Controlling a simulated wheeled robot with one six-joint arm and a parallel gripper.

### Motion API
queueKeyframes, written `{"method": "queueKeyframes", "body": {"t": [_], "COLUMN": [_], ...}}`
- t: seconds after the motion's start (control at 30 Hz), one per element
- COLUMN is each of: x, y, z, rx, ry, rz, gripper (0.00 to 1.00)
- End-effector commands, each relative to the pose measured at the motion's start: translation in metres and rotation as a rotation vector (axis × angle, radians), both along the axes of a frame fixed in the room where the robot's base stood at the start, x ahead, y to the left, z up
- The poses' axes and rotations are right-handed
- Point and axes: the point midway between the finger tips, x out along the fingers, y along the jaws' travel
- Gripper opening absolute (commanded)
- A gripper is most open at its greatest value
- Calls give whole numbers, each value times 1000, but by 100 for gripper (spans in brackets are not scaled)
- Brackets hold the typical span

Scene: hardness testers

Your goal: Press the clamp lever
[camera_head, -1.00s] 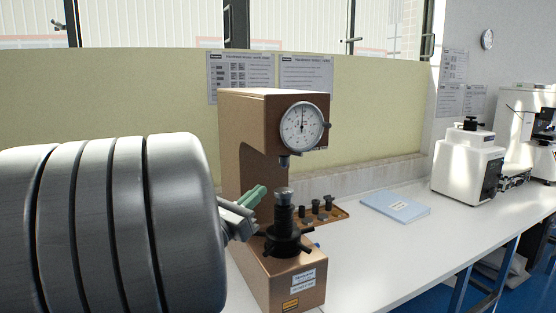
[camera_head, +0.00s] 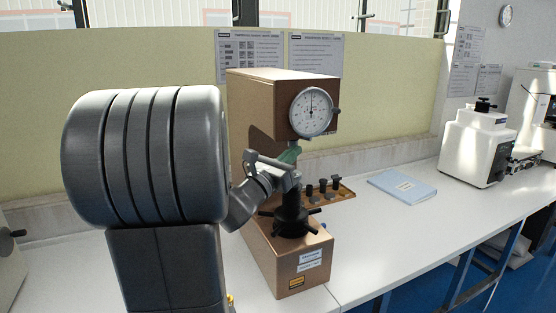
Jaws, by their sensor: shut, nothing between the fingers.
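The brown hardness tester (camera_head: 250,135) stands on the white bench, with a round dial (camera_head: 312,112) on its head. My gripper (camera_head: 289,154) is shut and empty, its green fingertips just under the head, at the gap above the black spindle (camera_head: 291,208). The gripper hides the indenter and the top of the spindle. I cannot tell whether the fingertips touch the tester. A short dark knob (camera_head: 337,111) sticks out right of the dial. I cannot make out for certain which part is the clamp lever.
A wooden tray (camera_head: 338,194) with several small dark pieces sits right of the spindle. A light blue booklet (camera_head: 402,187) lies farther right, and a white machine (camera_head: 474,146) stands beyond it. The bench between is clear. A yellow-green panel (camera_head: 130,65) backs the bench.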

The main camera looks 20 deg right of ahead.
Motion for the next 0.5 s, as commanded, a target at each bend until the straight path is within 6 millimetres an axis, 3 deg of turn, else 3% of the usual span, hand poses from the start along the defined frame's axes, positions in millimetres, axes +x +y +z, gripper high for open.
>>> {"method": "queueKeyframes", "body": {"t": [0.2,0.5], "x": [13,17], "y": [-23,-29], "z": [11,11], "rx": [0,0], "ry": [1,0], "rz": [-1,1], "gripper": [0,0]}}
